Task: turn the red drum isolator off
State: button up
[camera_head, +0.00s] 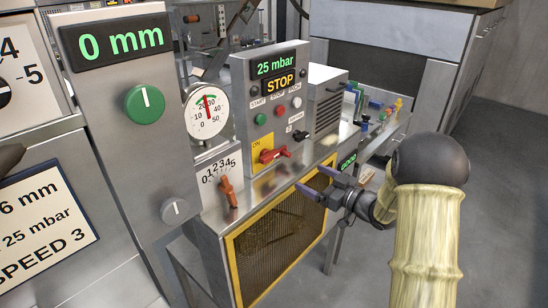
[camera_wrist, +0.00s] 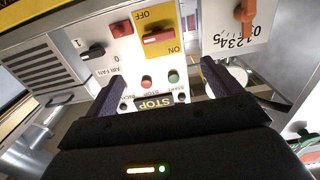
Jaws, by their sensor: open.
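The red drum isolator (camera_head: 275,155) has a red handle on a yellow plate on the front of the grey control box. In the head view, ON is legible at the plate's upper left. In the wrist view the isolator handle (camera_wrist: 158,37) lies roughly crosswise between the inverted OFF and ON labels. My gripper (camera_head: 317,182) is open and empty, with its dark fingers spread, to the lower right of the isolator and apart from it. In the wrist view the open gripper (camera_wrist: 160,72) points toward the panel, and the handle appears just beyond the gap between the fingers.
The control box carries a STOP display (camera_head: 281,82), small buttons and a black air fan switch (camera_head: 301,135). An orange lever (camera_head: 229,192) on a numbered scale is at its left. A yellow-framed mesh guard (camera_head: 277,240) is below. Small coloured items (camera_head: 375,113) stand on the right.

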aim_at(272, 157)
jog(key=p+x, duration=0.5)
jog(key=x, duration=1.1)
jog(key=shift+w+p, duration=0.15)
jog(key=shift+p, duration=0.25)
jog(key=c, duration=1)
